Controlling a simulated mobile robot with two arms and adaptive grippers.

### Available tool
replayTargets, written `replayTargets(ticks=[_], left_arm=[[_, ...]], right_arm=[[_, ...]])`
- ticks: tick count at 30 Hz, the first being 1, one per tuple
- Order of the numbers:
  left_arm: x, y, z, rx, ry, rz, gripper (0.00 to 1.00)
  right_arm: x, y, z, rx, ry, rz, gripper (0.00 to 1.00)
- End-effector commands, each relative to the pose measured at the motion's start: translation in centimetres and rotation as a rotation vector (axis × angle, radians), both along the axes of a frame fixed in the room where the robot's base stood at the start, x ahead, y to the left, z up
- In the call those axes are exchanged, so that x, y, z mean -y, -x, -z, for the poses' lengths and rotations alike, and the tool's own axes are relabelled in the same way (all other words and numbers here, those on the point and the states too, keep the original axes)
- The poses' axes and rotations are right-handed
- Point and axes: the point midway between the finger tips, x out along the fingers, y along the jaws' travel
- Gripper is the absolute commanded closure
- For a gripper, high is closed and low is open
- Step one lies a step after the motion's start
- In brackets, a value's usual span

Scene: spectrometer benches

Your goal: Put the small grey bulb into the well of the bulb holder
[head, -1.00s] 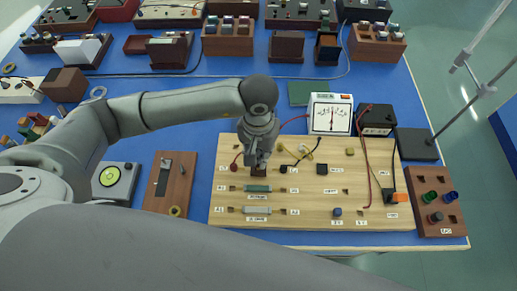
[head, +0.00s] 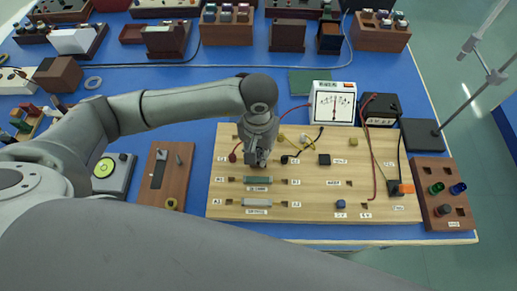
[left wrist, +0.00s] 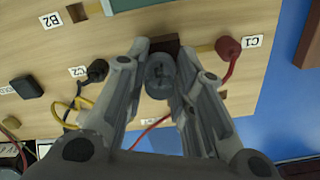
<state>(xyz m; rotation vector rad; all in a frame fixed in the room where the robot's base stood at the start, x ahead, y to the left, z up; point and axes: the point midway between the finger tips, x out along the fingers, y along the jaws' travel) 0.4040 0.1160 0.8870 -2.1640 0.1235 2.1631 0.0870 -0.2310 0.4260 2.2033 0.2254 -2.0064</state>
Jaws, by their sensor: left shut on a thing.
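My left gripper (head: 258,162) points down over the top left of the wooden circuit board (head: 312,202). In the left wrist view my left gripper (left wrist: 160,88) is shut on a round grey piece, which looks like the small grey bulb (left wrist: 160,70). The bulb holder, a dark brown block (left wrist: 166,42), shows just beyond the bulb, between the terminals marked C1 and C2. The bulb and fingers hide part of the block, and I cannot see its well or tell whether the bulb touches it. In the head view the gripper covers the holder. My right gripper is not in view.
A red plug (left wrist: 228,47) and a black plug (left wrist: 97,70) with wires flank the holder. A green resistor (head: 258,180) lies just in front. A brown rack (head: 437,171) with green, blue and dark pieces stands right of the board. A meter (head: 333,103) stands behind it.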

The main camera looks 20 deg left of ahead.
Motion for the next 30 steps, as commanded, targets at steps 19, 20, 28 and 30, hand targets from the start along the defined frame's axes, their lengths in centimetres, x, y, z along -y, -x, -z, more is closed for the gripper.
replayTargets(ticks=[19,20,28,30], left_arm=[[0.0,0.0,-0.1,0.000,0.000,-0.001,0.51],[0.0,0.0,-0.2,0.001,0.000,0.000,0.51],[0.0,-0.2,-3.9,0.007,0.002,0.001,0.51],[0.0,-0.2,-5.5,0.008,0.002,0.000,0.51]], right_arm=[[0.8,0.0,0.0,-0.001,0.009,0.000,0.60],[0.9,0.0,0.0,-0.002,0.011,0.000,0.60],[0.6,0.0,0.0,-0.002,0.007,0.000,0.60],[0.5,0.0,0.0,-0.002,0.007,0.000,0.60]])
